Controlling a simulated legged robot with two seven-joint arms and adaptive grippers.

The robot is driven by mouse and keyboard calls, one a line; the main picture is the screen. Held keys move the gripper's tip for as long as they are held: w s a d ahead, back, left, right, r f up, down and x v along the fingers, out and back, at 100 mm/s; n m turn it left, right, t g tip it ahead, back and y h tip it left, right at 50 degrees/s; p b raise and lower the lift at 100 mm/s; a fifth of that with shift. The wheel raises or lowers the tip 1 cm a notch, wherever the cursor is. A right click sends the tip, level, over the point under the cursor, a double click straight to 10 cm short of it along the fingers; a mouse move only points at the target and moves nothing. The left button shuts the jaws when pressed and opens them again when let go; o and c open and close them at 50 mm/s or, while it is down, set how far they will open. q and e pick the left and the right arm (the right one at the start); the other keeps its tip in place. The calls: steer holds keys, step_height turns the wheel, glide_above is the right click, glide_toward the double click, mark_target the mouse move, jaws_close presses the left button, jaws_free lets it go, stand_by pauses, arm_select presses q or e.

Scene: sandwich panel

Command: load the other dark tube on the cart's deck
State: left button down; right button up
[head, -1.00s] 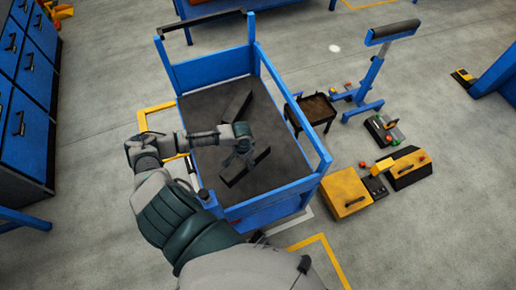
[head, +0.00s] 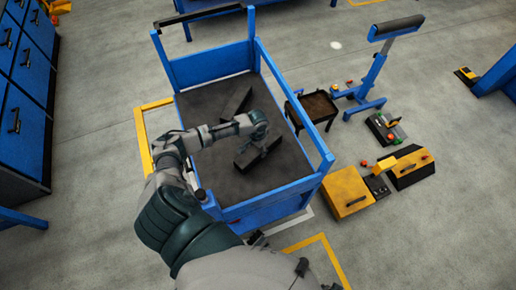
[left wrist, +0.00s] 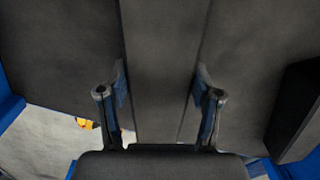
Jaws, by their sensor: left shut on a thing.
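A dark tube (head: 245,159) is at the middle of the cart's dark deck (head: 212,178), under my left gripper (head: 262,143). In the left wrist view the tube (left wrist: 160,65) runs lengthwise between the two fingers of the left gripper (left wrist: 160,105), which is shut on it. I cannot tell whether the tube touches the deck. Another dark tube (head: 238,103) lies farther back on the deck, partly hidden by my left arm. A dark block-like end, likely that tube, shows at the right of the left wrist view (left wrist: 298,110). My right gripper is not in view.
The cart has blue side rails (head: 292,103) and a blue back panel (head: 213,65) around the deck. A small dark tray table (head: 318,107), a blue stand (head: 371,75) and yellow cases (head: 345,193) stand to its right. Blue drawers (head: 25,110) are at the left.

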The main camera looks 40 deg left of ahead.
arm_select(q)
steer(key=c, duration=0.6)
jaws_free()
steer(key=shift+a, duration=0.2)
steer(key=shift+c, duration=0.2)
steer(key=o, duration=0.4)
steer(key=shift+a, duration=0.15)
steer(key=shift+d+r, duration=0.1)
steer(key=shift+d, duration=0.2)
steer(key=shift+d+r, duration=0.1)
steer(key=shift+r, duration=0.2)
step_height(320, 180, up, 11)
steer(key=p, duration=0.2)
steer(key=shift+r+p, duration=0.2)
steer(key=shift+p, duration=0.1)
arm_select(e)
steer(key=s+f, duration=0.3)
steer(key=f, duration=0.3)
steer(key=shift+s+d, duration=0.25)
arm_select(q)
steer(key=shift+a+f, duration=0.1)
steer(key=shift+a, duration=0.15)
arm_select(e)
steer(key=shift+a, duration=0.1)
